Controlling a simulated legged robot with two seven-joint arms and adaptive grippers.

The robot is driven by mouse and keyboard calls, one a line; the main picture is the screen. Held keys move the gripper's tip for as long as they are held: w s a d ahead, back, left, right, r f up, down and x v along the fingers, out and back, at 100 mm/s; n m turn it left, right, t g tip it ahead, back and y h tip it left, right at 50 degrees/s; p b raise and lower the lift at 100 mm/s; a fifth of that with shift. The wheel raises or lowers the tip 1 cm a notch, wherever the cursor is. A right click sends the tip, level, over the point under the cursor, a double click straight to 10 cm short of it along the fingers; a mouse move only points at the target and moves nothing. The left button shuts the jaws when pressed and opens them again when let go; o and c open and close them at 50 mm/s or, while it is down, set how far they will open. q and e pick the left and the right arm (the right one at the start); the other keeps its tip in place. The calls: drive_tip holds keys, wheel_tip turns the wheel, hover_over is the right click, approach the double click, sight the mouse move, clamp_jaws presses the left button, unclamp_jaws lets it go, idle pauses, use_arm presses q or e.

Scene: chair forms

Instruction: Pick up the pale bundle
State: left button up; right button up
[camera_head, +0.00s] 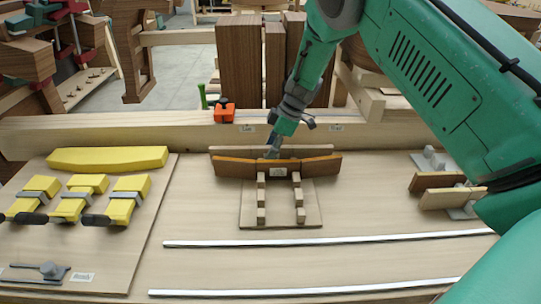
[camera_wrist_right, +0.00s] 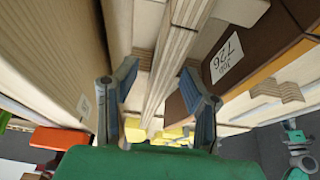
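The pale bundle (camera_wrist_right: 172,70) is a stack of thin light wood layers with striped edges, running between the fingers in the right wrist view. In the head view a pale strip (camera_head: 312,151), apparently this bundle, shows behind the brown curved form (camera_head: 232,167). My right gripper (camera_head: 272,153) reaches down over its middle. In the wrist view the right gripper (camera_wrist_right: 160,108) is open, one blue-grey finger on each side of the bundle, with gaps showing. The gripper hides part of the strip in the head view. My left gripper is not in view.
The brown form, labelled 726 in the wrist view, stands close beside the bundle. A long wooden beam (camera_head: 120,133) runs behind. Yellow clamps (camera_head: 127,199) and a yellow curved piece (camera_head: 107,158) lie left. Another brown form (camera_head: 437,181) stands right. The front middle bench is mostly clear.

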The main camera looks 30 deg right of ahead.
drive_tip(key=shift+d+f, duration=0.15)
drive_tip(key=shift+f, duration=0.1)
idle(0.4)
clamp_jaws()
